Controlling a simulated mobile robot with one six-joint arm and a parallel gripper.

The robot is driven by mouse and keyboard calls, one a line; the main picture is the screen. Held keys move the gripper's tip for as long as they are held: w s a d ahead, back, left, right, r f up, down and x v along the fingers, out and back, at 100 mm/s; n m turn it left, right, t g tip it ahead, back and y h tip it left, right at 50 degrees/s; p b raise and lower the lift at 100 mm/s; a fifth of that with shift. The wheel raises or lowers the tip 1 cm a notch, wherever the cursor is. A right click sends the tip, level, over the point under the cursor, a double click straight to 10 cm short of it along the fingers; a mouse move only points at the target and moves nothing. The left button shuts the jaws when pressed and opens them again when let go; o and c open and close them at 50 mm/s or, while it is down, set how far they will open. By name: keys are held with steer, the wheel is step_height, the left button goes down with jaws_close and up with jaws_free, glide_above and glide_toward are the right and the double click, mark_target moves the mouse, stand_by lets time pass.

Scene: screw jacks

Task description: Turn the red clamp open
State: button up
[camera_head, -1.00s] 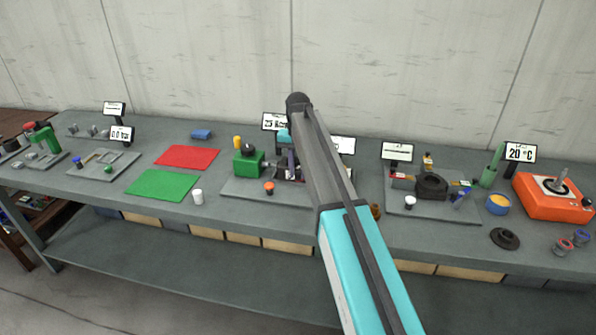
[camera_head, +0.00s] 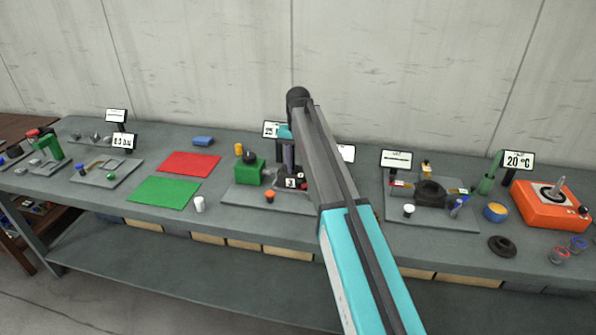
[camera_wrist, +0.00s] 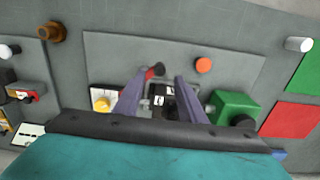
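In the wrist view, a small red part (camera_wrist: 149,74) with a black round end, likely the red clamp, shows close beside the left fingertip. The finger partly hides it, and I cannot tell whether they touch. My gripper (camera_wrist: 164,78) is open, with its two purple fingers apart above a dark block with white number tiles (camera_wrist: 159,99). Nothing is visibly held between them. In the head view, a purple finger of my gripper (camera_head: 289,157) shows above the same station, but my arm hides most of it and the clamp is not clear.
A green block (camera_wrist: 236,106) stands right of the fingers, and an orange knob (camera_wrist: 203,64) sits on the same grey plate. A red mat (camera_head: 189,164) and a green mat (camera_head: 164,191) lie left on the bench. An orange box (camera_head: 550,205) stands far right.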

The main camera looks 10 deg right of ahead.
step_height(320, 180, up, 9)
steer(key=p, duration=0.3)
steer(key=shift+f+p, duration=0.15)
steer(key=shift+p, duration=0.25)
steer(key=shift+f, duration=0.15)
